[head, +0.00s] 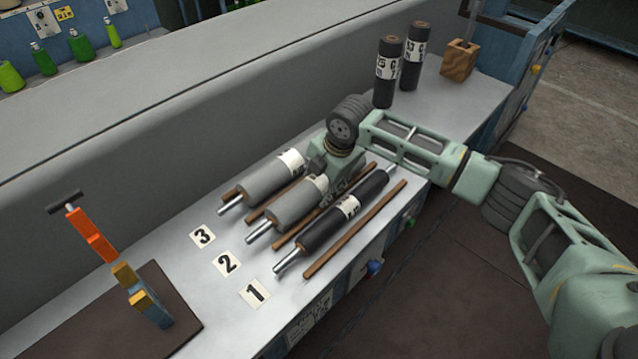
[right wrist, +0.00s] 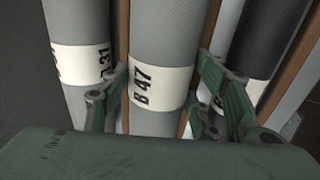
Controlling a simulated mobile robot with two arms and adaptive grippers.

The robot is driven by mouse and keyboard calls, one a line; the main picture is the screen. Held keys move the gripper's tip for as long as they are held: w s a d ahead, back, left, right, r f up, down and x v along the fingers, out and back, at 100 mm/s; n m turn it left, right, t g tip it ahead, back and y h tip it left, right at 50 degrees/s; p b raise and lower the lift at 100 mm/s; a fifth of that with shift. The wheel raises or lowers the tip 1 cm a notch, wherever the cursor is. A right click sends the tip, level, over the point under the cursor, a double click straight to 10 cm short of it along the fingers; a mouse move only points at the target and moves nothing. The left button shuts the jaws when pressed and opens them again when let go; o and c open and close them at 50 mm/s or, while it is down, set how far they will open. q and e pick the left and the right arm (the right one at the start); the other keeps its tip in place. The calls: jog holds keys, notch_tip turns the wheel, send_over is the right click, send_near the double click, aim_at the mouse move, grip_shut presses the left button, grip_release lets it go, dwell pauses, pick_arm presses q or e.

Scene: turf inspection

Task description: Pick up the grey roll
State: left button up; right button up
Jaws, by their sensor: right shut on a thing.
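Two grey rolls with metal shaft ends lie on the bench. The middle grey roll (head: 299,206) lies in line with card 2, and the other grey roll (head: 263,182) with card 3. My right gripper (head: 328,180) is over the middle roll near its white label. In the right wrist view its fingers (right wrist: 160,92) are on both sides of this grey roll (right wrist: 165,30), whose label reads B 47, and are shut on it. The roll still lies low between the wooden strips. My arm hides its far end. My left gripper is not in view.
A black roll (head: 332,222) lies to the right, by card 1 (head: 254,293), between wooden strips. Two dark rolls (head: 388,72) stand upright at the back beside a wooden block (head: 459,61). An orange-handled tool (head: 92,236) stands at the front left. A grey wall runs behind.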

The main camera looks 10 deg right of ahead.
grip_shut()
jog(key=shift+w+r, duration=0.1)
jog(key=shift+r, duration=0.15)
